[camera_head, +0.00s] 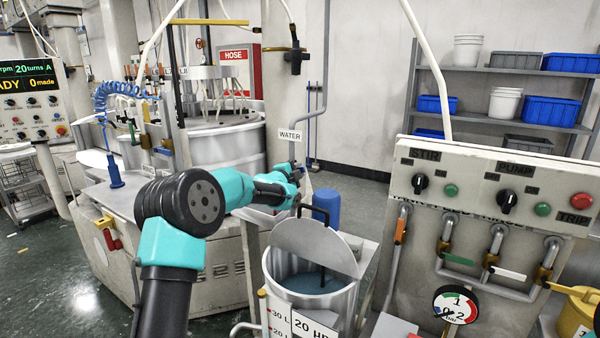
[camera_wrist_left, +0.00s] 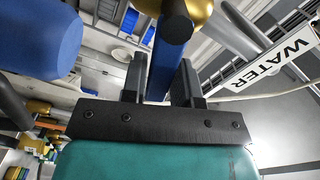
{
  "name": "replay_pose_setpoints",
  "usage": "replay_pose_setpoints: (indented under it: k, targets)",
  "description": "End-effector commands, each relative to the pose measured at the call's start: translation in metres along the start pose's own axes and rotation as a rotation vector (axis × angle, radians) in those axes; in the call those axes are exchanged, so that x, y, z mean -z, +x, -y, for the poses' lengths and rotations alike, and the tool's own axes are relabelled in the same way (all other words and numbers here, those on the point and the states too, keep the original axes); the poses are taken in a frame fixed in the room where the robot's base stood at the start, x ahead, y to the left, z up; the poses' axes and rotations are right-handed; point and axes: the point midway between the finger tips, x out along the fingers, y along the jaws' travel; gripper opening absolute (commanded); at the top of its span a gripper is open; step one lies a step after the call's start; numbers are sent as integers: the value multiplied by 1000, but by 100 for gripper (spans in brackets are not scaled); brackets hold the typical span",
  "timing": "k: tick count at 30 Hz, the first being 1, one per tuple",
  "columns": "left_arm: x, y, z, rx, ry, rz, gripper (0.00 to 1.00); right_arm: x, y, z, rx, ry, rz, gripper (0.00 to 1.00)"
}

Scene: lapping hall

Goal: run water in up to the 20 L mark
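The metal tank (camera_head: 310,298) stands at front centre, its round half-lid (camera_head: 315,246) raised. Bluish liquid (camera_head: 304,284) shows inside. The WATER sign (camera_head: 290,135) hangs on a pipe behind the tank and also shows in the left wrist view (camera_wrist_left: 270,65). My left gripper (camera_head: 297,172) is below that sign. In the left wrist view its fingers (camera_wrist_left: 160,85) sit on both sides of a blue valve handle (camera_wrist_left: 166,62), seemingly gripping it. A brass part (camera_wrist_left: 190,12) is beyond. My right gripper is out of view.
A blue cylinder (camera_head: 326,205) stands behind the tank, close to my left gripper. The control panel (camera_head: 490,185) with STIR, PUMP and TRIP controls is at the right, above pipes and a gauge (camera_head: 455,304). A lapping machine (camera_head: 215,145) stands at the left.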

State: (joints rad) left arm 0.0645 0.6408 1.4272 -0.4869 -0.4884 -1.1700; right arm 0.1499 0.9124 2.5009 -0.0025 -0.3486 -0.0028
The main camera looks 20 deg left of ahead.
Motion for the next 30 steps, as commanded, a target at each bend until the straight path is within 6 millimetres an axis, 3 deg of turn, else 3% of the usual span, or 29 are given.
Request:
replay_pose_setpoints:
  k: [6, 17, 23, 30]
  targets:
    - [0, 0, 0, 0, 0, 0, 49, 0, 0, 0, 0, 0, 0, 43]
    - [0, -3, 0, -1, 0, -1, 49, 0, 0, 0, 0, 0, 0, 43]
    - [0, -21, 0, -1, 0, 0, 49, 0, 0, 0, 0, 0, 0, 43]
    - [0, -59, 1, 0, 0, 0, 49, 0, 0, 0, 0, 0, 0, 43]
